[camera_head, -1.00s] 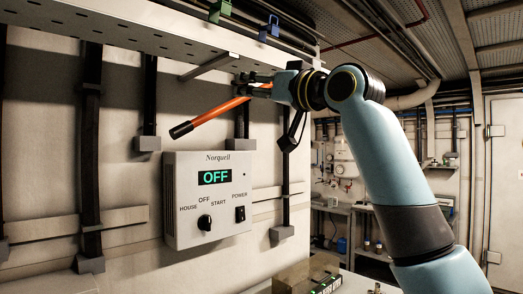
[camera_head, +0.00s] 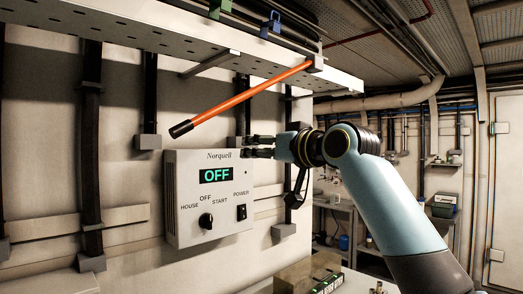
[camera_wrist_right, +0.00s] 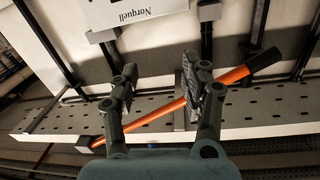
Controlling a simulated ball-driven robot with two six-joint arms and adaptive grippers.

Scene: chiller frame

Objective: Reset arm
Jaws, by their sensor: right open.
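My right gripper (camera_head: 260,147) is open and empty, beside the upper right corner of the control box (camera_head: 207,195), with its fingers pointing left. An orange lever with a black grip (camera_head: 232,101) slants above it, its upper right end at a bracket under the perforated tray. The gripper is below the lever and apart from it. In the right wrist view the open fingers of the gripper (camera_wrist_right: 155,90) show in front of the orange lever (camera_wrist_right: 160,112). The box display reads OFF. My left gripper is not in view.
The perforated metal tray (camera_head: 130,38) runs overhead, with a green clip (camera_head: 217,8) and a blue clip (camera_head: 270,22) above it. Vertical dark conduits (camera_head: 91,140) run down the wall. Shelves stand in the right background.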

